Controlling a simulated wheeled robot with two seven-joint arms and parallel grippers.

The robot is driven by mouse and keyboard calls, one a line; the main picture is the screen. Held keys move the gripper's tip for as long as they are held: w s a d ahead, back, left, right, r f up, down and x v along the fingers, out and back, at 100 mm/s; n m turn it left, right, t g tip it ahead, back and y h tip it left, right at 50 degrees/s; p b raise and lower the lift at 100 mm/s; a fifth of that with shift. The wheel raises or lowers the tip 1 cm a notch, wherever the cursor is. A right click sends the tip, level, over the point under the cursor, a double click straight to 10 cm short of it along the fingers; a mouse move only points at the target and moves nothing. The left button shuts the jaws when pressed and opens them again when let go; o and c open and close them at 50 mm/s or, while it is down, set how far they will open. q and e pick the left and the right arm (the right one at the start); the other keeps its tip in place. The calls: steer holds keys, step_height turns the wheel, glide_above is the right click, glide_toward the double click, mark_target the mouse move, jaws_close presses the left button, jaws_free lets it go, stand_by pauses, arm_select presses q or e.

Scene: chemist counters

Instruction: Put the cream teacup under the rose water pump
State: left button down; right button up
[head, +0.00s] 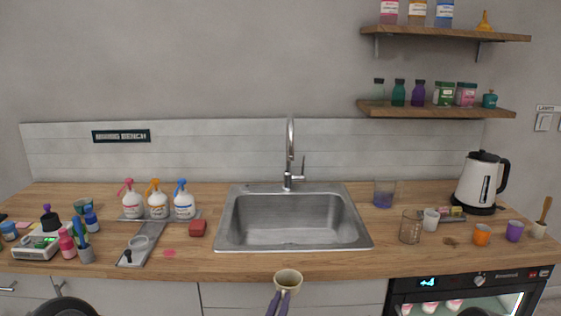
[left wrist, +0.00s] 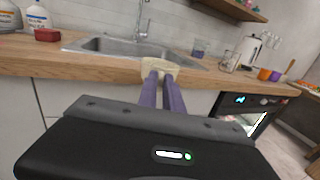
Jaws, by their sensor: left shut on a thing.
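The cream teacup (head: 289,279) is upright in front of the counter's front edge, below the sink. My left gripper (head: 281,298) is shut on it; its two purple fingers also show in the left wrist view (left wrist: 163,88), with the cream teacup (left wrist: 158,66) at their tips. Three white pump bottles stand at the back left of the counter, with a pink pump (head: 131,199), an orange pump (head: 157,200) and a blue pump (head: 183,200). Their labels are too small to read, so I cannot tell for sure which is rose water. My right gripper is not in view.
The sink (head: 362,236) lies between the bottles and the right-hand items. A red block (head: 198,229) sits right of the bottles, and a grey plate with a ring (head: 139,243) lies before them. A glass beaker (head: 410,228) and white cup (head: 431,219) stand right of the sink.

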arm_select(q)
steer(key=a+f+n+y+b, duration=0.1)
steer(key=a+f+y, duration=0.1)
steer(key=a, duration=0.8)
steer(key=s+a+f+n+y+b, duration=0.1)
steer(key=a+f+n+y, duration=0.1)
steer(key=a, duration=0.8)
steer(key=shift+f+t+y, duration=0.3)
steer(key=shift+t+y, duration=0.1)
steer(key=shift+y, duration=0.1)
steer(key=shift+f, duration=0.1)
